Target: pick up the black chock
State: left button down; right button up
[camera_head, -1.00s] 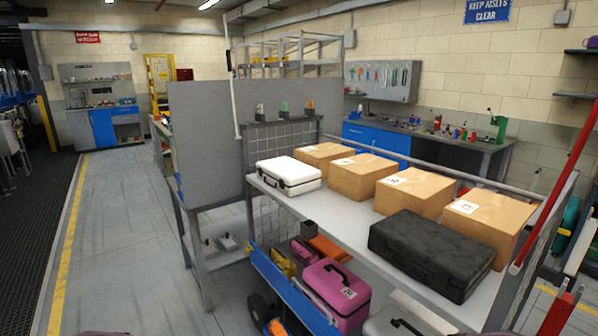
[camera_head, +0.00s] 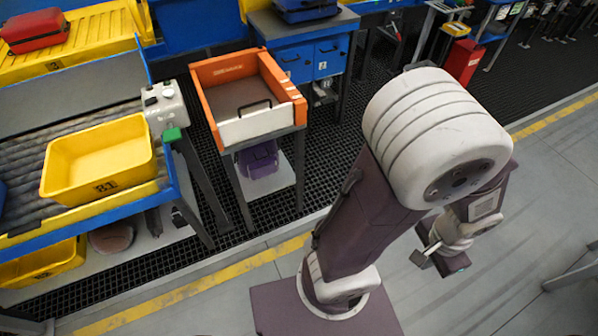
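I cannot make out a black chock anywhere in this view. One of my arms, which I take to be the right, rises from the lower middle and bends over at the right. Its small gripper (camera_head: 436,262) hangs below the wrist over bare grey floor, with dark finger parts. The gripper is too small and angled to tell whether it is open or shut, and nothing clearly shows in it. My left gripper is out of view.
A yellow tray (camera_head: 100,158) lies on the roller conveyor (camera_head: 25,152) at left.

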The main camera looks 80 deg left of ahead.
aim_at(178, 219)
jog(key=u, duration=4)
